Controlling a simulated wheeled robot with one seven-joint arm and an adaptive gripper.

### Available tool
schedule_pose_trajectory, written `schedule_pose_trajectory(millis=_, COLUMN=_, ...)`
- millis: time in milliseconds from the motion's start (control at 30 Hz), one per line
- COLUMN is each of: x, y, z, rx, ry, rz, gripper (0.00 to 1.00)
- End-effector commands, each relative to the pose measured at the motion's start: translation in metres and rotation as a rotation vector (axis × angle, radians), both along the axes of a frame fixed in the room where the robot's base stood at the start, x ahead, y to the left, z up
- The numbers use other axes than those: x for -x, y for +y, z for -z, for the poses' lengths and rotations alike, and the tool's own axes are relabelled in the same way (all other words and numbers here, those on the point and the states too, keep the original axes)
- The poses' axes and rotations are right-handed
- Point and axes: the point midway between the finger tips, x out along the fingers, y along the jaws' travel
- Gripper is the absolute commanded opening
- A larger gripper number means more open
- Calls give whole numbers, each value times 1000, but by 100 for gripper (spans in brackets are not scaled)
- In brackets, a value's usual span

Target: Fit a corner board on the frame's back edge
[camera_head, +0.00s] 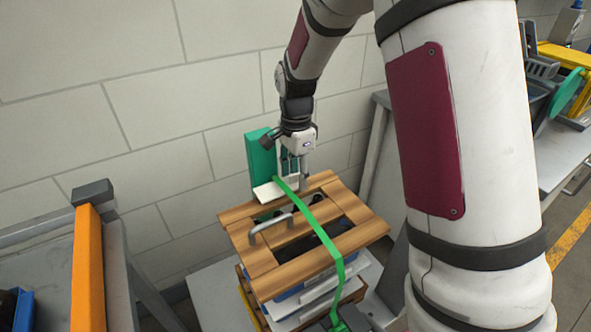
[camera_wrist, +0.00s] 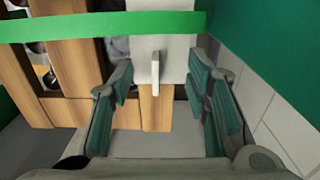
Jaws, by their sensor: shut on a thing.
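The wooden frame (camera_head: 262,258) lies flat on top of a stack, with slats and dark openings; its slats also show in the wrist view (camera_wrist: 72,65). A white corner board (camera_head: 268,192) is at the frame's back edge. In the wrist view the board (camera_wrist: 172,70) has a small upright tab, and a green strap (camera_wrist: 60,27) crosses on the camera's side of it. The strap (camera_head: 325,240) runs over the frame to the front. My gripper (camera_head: 291,178) is above the back edge, its teal-padded fingers (camera_wrist: 160,85) on both sides of the board. Whether the board is seated is unclear.
A green panel (camera_head: 261,155) stands upright behind the frame, near the block wall. A grey metal handle (camera_head: 270,228) rises from the frame. A bench with an orange rail (camera_head: 88,265) is at left, and another bench (camera_head: 562,160) is at right.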

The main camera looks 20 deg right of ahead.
Motion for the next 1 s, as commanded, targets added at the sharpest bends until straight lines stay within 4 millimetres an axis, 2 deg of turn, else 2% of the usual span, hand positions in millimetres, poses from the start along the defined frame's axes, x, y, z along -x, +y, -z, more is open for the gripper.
schedule_pose_trajectory(millis=467, x=0, y=0, z=0, rx=0, ry=0, rz=0, gripper=22)
schedule_pose_trajectory(millis=1000, x=0, y=0, z=9, rx=-1, ry=0, rz=0, gripper=22)
